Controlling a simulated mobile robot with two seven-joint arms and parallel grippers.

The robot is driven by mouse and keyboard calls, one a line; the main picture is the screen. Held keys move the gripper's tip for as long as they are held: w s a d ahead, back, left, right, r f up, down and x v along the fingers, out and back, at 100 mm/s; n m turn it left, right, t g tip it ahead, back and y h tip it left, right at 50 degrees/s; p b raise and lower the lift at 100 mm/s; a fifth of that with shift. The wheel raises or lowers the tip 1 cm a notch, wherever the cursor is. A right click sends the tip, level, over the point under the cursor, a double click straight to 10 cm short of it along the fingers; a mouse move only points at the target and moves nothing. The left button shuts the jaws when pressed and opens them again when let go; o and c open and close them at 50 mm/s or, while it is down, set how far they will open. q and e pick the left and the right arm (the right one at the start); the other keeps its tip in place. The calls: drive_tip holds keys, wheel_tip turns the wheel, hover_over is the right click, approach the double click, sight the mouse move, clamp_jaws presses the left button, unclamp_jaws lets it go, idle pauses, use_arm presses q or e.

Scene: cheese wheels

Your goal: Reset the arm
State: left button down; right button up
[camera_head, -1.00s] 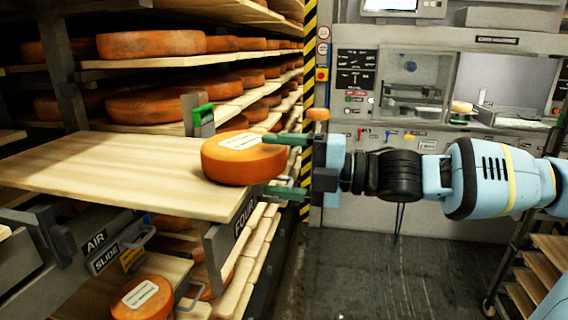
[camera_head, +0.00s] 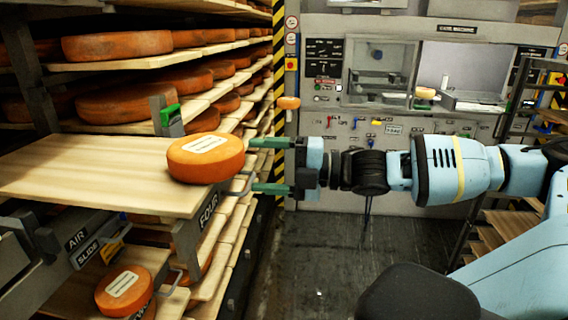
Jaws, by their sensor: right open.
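My right gripper (camera_head: 270,166) comes in from the right side of the head view. Its two green fingers are spread open, one above the other, and point left. An orange cheese wheel (camera_head: 190,170) with a white label lies flat at the right end of a pulled-out wooden board (camera_head: 90,178). The gripper is just right of this wheel, with the fingertips clear of its side and nothing between them. My left gripper is not in view.
Racks of cheese wheels (camera_head: 117,46) fill the left side. A labelled wheel (camera_head: 123,290) sits on a lower board. A grey machine (camera_head: 455,155) with a control panel stands behind my arm. The dark floor (camera_head: 325,260) below the gripper looks clear.

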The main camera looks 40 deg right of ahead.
drive_tip(key=shift+v, duration=1.1)
drive_tip(key=s+a+f+m+h, duration=0.1)
drive_tip(key=a+f+m, duration=0.3)
drive_tip(key=f, duration=0.5)
drive_tip(key=a+f+m, duration=0.3)
drive_tip(key=a+f, duration=0.1)
drive_tip(key=f, duration=0.5)
drive_tip(key=s+a+f+m+h, duration=0.1)
drive_tip(key=a+f+m, duration=0.3)
drive_tip(key=f, duration=0.6)
drive_tip(key=s+a+f+m+g+h, duration=0.2)
drive_tip(key=s+f+m+g+h, duration=0.2)
drive_tip(key=s+f+m+h, duration=0.4)
drive_tip(key=s+f+m, duration=0.5)
drive_tip(key=s+f, duration=0.6)
drive_tip(key=f, duration=0.3)
drive_tip(key=shift+a+f, duration=0.15)
drive_tip(key=shift+f, duration=0.15)
